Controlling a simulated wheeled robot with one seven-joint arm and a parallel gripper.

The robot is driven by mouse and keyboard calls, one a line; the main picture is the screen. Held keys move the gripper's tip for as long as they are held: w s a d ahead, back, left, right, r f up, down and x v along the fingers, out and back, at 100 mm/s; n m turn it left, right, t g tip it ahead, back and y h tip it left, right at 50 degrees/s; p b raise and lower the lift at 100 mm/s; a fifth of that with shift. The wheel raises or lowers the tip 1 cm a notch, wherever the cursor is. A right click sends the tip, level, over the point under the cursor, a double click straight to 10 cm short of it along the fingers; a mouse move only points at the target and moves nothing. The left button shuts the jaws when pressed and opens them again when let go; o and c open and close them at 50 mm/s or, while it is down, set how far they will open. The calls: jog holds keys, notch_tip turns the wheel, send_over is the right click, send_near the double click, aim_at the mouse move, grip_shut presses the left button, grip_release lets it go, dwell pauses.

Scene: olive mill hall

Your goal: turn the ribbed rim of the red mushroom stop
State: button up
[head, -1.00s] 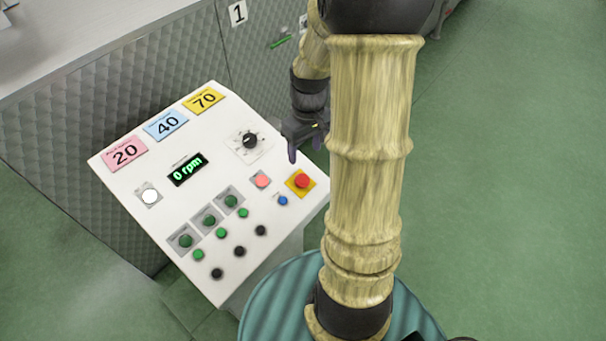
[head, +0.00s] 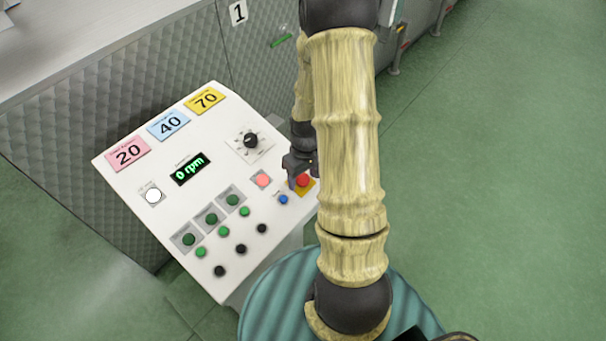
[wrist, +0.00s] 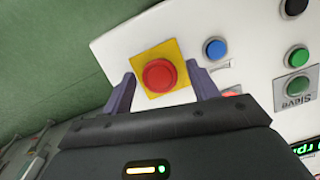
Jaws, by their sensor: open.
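The red mushroom stop (head: 303,180) sits on a yellow square plate (head: 307,191) at the right edge of the white control panel (head: 140,180). In the wrist view the red stop (wrist: 159,75) shows round and whole on its yellow plate (wrist: 140,62). My gripper (wrist: 162,88) is open, with one dark finger on each side of the stop and a gap to it on both sides. In the head view my gripper (head: 297,180) is over the stop and partly covers it. I cannot tell how far above the panel the fingertips are.
A blue button (head: 283,199) and a lit pink-red button (head: 263,180) are close to the stop. A black dial (head: 250,141), an "0 rpm" display (head: 190,169) and several green and black buttons fill the panel. Green floor (head: 500,180) lies open to the right.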

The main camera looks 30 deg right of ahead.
jog(key=shift+c, duration=0.2)
jog(key=c, duration=1)
jog(key=shift+o, duration=0.2)
jog(key=shift+m, duration=0.3)
jog(key=m+y, duration=0.1)
jog(key=m, duration=0.2)
jog(key=shift+d, duration=0.1)
jog(key=shift+m+y+b, duration=0.6)
jog(key=shift+m, duration=1.6)
